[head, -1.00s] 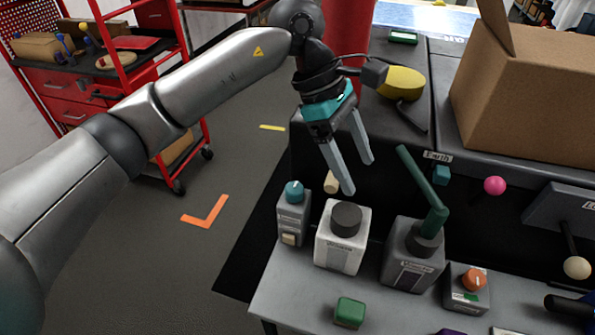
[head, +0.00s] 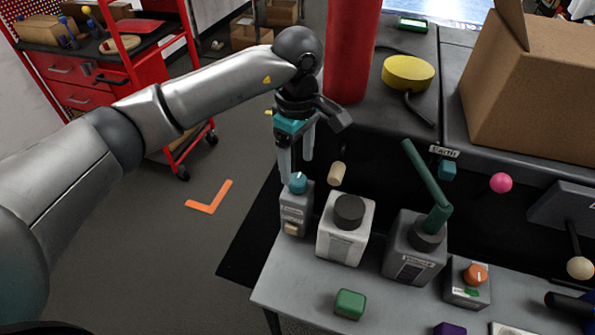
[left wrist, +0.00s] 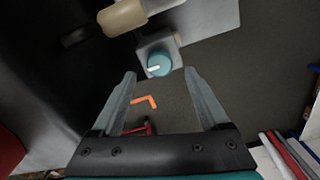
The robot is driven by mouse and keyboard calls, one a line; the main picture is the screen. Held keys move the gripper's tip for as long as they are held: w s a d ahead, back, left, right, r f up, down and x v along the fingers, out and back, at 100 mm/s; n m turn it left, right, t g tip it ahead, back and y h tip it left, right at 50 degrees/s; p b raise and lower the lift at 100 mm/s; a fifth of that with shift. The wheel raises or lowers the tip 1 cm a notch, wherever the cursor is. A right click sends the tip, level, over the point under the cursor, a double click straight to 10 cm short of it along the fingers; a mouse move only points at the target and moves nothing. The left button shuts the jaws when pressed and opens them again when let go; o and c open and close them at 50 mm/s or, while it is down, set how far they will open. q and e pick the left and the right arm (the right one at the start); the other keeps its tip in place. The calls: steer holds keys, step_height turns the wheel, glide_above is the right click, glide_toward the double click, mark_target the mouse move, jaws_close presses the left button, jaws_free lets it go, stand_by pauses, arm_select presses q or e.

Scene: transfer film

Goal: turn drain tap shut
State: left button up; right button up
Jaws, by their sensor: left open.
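A small grey box (head: 296,216) at the left end of the bench shelf has a teal knob (head: 298,183) with a white pointer mark. I cannot read its label, so I cannot tell for sure that it is the drain tap. My left gripper (head: 296,170) is open and points down, its fingertips close around or just above the teal knob. In the left wrist view the teal knob (left wrist: 160,63) shows between the open fingertips (left wrist: 160,74), with its white mark toward the lower left. Contact cannot be made out. My right gripper is not in view.
A beige knob (head: 337,173) sticks out close to the right of the gripper. A white box with a dark knob (head: 349,210), a grey box with a green lever (head: 428,182) and an orange knob (head: 475,274) stand further right. A red cylinder (head: 350,50) rises behind.

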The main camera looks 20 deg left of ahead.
mark_target(297, 178)
arm_select(q)
steer(key=shift+f, duration=2.1)
steer(key=shift+c, duration=0.2)
jaws_close()
